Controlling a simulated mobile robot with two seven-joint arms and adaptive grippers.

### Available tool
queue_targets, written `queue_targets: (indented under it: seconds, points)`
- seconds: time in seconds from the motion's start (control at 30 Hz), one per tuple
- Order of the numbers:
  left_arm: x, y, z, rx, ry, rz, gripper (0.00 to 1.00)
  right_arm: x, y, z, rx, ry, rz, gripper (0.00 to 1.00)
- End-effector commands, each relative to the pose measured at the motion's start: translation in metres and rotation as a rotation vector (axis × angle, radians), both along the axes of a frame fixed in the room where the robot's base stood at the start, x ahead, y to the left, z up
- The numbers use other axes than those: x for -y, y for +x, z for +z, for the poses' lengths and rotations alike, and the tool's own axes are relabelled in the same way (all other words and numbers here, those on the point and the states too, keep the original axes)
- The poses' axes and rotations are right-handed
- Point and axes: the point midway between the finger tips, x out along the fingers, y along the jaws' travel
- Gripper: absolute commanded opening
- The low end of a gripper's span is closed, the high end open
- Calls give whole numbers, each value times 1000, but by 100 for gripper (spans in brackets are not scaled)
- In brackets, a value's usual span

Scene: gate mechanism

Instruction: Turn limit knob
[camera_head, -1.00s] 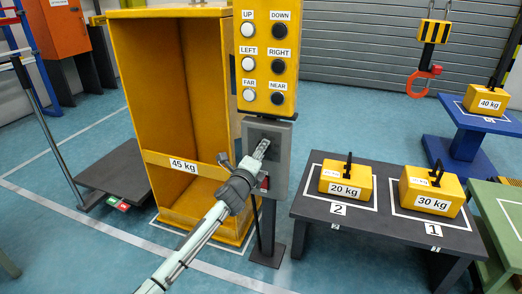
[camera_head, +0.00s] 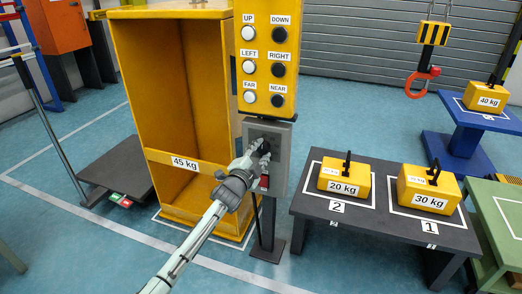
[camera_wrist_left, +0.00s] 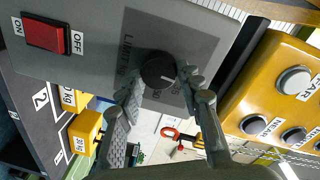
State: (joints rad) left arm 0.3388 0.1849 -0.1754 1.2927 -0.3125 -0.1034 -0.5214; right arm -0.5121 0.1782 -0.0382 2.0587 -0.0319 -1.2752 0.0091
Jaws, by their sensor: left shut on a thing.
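The limit knob (camera_wrist_left: 157,69) is a black round dial with a white pointer line, on a dark label panel marked LIMIT. The panel is on a grey control box (camera_head: 283,144) below the yellow button panel. My left gripper (camera_head: 258,152) reaches the box from the lower left. In the left wrist view its fingers (camera_wrist_left: 162,84) lie on either side of the knob and are shut on it. They hide part of the scale numbers. In the head view the fingers mostly cover the knob. My right gripper is not in view.
A red ON/OFF switch (camera_wrist_left: 46,38) sits beside the knob on the same box. Above is the yellow button panel (camera_head: 264,76). A yellow 45 kg cabinet (camera_head: 150,100) stands close on the left. A dark table (camera_head: 380,222) with 20 kg and 30 kg weights stands right.

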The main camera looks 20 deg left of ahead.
Motion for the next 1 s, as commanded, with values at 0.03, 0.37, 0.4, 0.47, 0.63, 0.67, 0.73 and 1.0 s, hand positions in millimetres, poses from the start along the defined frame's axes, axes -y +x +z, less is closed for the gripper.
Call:
queue_targets:
  seconds: [0.03, 0.37, 0.4, 0.47, 0.63, 0.67, 0.73, 1.0]
  points:
    - [0, 0, 0, -2, -21, 0, 7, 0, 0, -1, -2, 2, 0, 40]
    - [0, 0, 0, -4, -96, 0, 7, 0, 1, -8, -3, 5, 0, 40]
    - [0, 0, 0, -4, -99, -1, 7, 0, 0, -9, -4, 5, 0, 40]
    - [0, 0, 0, -4, -102, -1, 7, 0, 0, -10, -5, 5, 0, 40]
    - [0, 0, 0, -4, -103, -1, 7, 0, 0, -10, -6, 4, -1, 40]
    - [0, 0, 0, -4, -103, -1, 7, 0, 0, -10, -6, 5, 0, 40]
    - [0, 0, 0, -4, -103, -1, 7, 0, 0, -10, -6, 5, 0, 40]
    - [0, 0, 0, -4, -101, 0, 57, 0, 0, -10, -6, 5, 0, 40]
